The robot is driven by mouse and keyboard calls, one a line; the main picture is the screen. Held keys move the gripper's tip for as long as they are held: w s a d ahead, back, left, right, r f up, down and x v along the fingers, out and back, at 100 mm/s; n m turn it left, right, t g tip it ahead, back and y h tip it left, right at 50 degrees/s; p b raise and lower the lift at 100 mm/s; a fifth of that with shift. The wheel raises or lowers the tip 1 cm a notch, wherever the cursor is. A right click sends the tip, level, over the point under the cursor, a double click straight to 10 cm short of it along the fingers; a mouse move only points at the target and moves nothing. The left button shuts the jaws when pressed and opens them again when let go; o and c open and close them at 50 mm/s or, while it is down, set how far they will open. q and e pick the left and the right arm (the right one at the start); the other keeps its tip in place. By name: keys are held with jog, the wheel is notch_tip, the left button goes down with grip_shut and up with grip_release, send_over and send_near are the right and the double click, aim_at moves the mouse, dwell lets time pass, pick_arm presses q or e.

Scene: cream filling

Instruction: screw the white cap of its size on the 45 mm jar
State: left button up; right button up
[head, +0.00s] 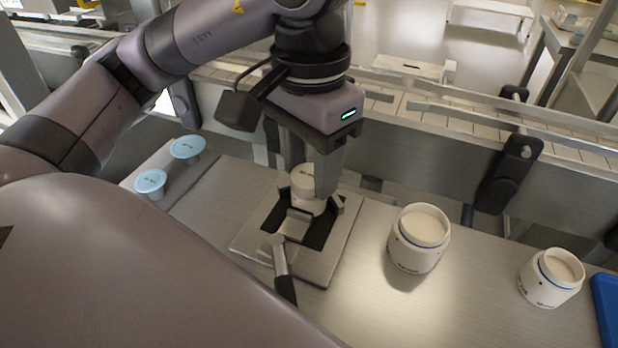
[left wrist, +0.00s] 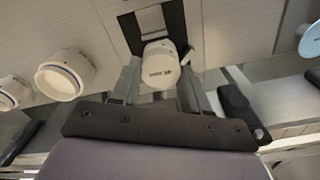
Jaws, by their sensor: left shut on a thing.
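The white cap (left wrist: 161,62) has dark lettering that seems to read 45 mm. It sits between the fingers of my left gripper (left wrist: 158,88), which is shut on it. In the head view my left gripper (head: 317,178) points down over a metal clamp fixture (head: 333,262), and the cap (head: 304,178) shows between its fingers. A white jar body (head: 305,206) shows right under the cap, between the fixture's jaws. The cap is in line with the jar; I cannot tell whether it is seated or tilted. My right gripper is not in view.
Two open white jars, a larger one (head: 405,256) and a smaller one (head: 540,289), stand right of the fixture on the metal table (head: 360,310). Two light-blue caps (head: 150,181) (head: 187,147) stand at left. A blue tray (head: 607,308) is at the right edge. A conveyor runs behind.

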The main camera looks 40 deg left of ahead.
pick_arm(q)
jog(key=shift+m, duration=1.1)
jog(key=shift+m+b, duration=0.35)
jog(key=shift+m, duration=0.65)
jog(key=m, duration=0.3)
jog(key=shift+d+m, duration=0.1)
jog(key=shift+m, duration=0.2)
jog(key=o, duration=0.9)
